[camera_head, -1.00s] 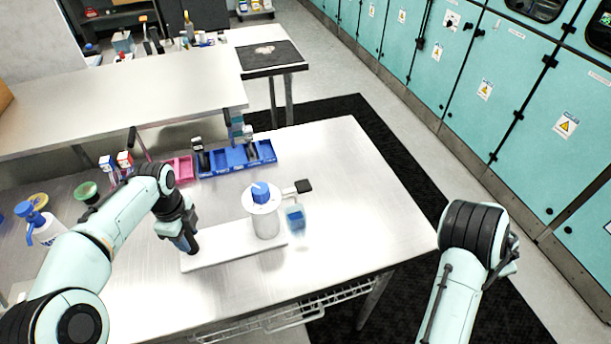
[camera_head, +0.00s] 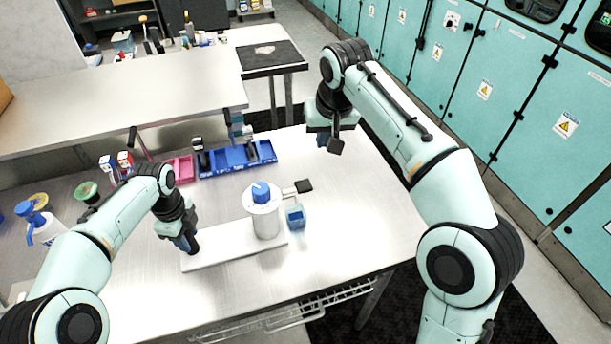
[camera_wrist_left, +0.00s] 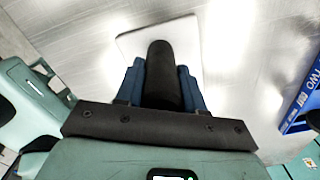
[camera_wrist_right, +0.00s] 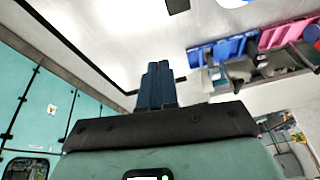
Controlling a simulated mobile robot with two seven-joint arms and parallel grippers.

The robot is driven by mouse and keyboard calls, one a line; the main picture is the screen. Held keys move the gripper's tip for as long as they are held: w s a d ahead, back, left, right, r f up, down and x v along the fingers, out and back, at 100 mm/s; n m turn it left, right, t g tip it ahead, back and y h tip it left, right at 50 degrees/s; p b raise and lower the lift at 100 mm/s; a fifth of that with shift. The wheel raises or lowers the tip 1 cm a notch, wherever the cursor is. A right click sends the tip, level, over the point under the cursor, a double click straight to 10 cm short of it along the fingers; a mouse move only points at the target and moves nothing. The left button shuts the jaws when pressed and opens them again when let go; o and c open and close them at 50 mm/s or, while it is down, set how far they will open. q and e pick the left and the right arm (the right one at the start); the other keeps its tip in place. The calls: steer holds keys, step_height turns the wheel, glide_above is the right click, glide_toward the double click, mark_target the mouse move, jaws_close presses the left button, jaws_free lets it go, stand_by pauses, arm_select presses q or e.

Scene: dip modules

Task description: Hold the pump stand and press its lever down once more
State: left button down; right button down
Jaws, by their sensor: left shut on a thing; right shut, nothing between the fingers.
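The pump stand has a white base plate (camera_head: 215,250), a white cylinder with a blue top (camera_head: 262,193), and a lever with a black pad (camera_head: 303,186) reaching right. My left gripper (camera_head: 188,246) is shut on the stand's black handle (camera_wrist_left: 162,75) at the plate's left end; the plate also shows in the left wrist view (camera_wrist_left: 187,42). A clear bottle with blue liquid (camera_head: 295,215) stands under the lever side. My right gripper (camera_head: 326,140) is shut and empty, above the table to the right of and beyond the lever. Its fingers touch each other in the right wrist view (camera_wrist_right: 156,85).
A blue bin row (camera_head: 237,160) and a pink bin (camera_head: 180,168) stand behind the pump. A white bottle with a blue pump (camera_head: 40,228) and a green bowl (camera_head: 87,191) are at the left. The table's right part (camera_head: 370,215) is clear.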

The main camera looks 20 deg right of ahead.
mark_target(305, 183)
steer(key=s+a+r+n, duration=0.1)
steer(key=s+a+r, duration=0.2)
steer(key=a, duration=0.1)
steer(key=shift+s+r+n+g, duration=0.2)
steer(key=shift+s+n+g, duration=0.1)
steer(key=shift+s, duration=0.05)
steer(key=shift+a, duration=0.1)
steer(key=x, duration=0.9)
steer(key=s+x, duration=0.1)
steer(key=x, duration=0.4)
steer(key=shift+s+f, duration=0.1)
steer(key=shift+f, duration=0.05)
